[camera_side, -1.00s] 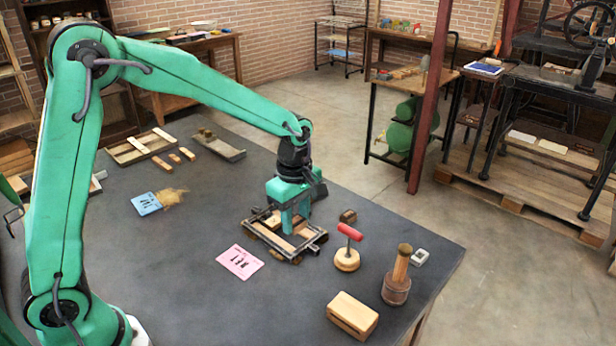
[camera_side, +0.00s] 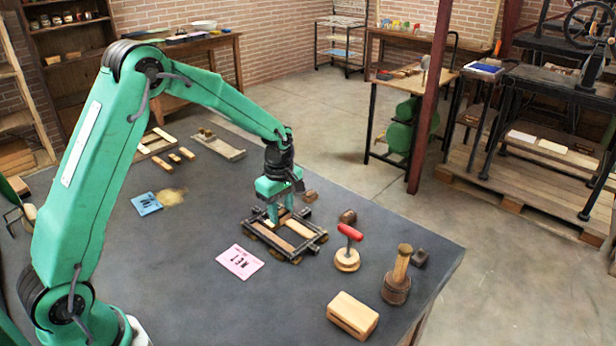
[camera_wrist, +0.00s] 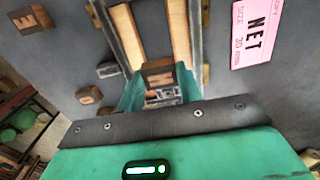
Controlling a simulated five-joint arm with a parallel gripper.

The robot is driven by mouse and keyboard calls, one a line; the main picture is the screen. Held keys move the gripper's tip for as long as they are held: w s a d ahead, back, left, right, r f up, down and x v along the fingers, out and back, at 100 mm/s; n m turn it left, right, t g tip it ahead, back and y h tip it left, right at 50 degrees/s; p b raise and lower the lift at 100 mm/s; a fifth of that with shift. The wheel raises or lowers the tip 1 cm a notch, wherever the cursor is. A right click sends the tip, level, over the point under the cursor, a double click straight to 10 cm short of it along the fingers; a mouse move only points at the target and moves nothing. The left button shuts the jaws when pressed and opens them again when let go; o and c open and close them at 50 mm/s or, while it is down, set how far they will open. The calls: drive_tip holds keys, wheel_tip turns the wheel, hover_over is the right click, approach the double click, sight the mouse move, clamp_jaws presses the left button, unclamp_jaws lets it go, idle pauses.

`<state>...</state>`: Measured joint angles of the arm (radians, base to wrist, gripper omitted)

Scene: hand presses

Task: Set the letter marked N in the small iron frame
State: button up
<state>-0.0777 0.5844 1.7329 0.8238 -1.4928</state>
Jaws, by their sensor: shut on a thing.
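The small iron frame (camera_side: 319,238), a dark rectangle with wooden strips inside, lies on the dark table. It also shows in the wrist view (camera_wrist: 106,30). My gripper (camera_side: 280,217) points down over its far left part, fingers reaching to the frame. In the wrist view, my gripper (camera_wrist: 160,90) is shut on a brown letter block (camera_wrist: 158,66) between the wooden strips. Its dark mark looks like a turned N, partly shaded. The fingers hide its lower sides; whether it touches the bed is unclear. A block marked E (camera_wrist: 25,19) lies apart on the table.
A pink NET card (camera_side: 239,262) lies left of the frame. A red-handled tool (camera_side: 348,248), a mallet (camera_side: 397,278), a wooden block (camera_side: 352,315) and small blocks (camera_side: 348,216) stand on the right.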

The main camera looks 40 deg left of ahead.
sight(282, 232)
drive_tip(key=shift+f, duration=2.1)
drive_tip(key=shift+s+f, duration=0.1)
drive_tip(key=shift+f, duration=0.55)
drive_tip(key=o, duration=0.9)
drive_tip(key=shift+c, duration=0.2)
drive_tip(key=shift+o, duration=0.4)
wheel_tip(282, 232, up, 13)
drive_tip(key=shift+r, duration=0.25)
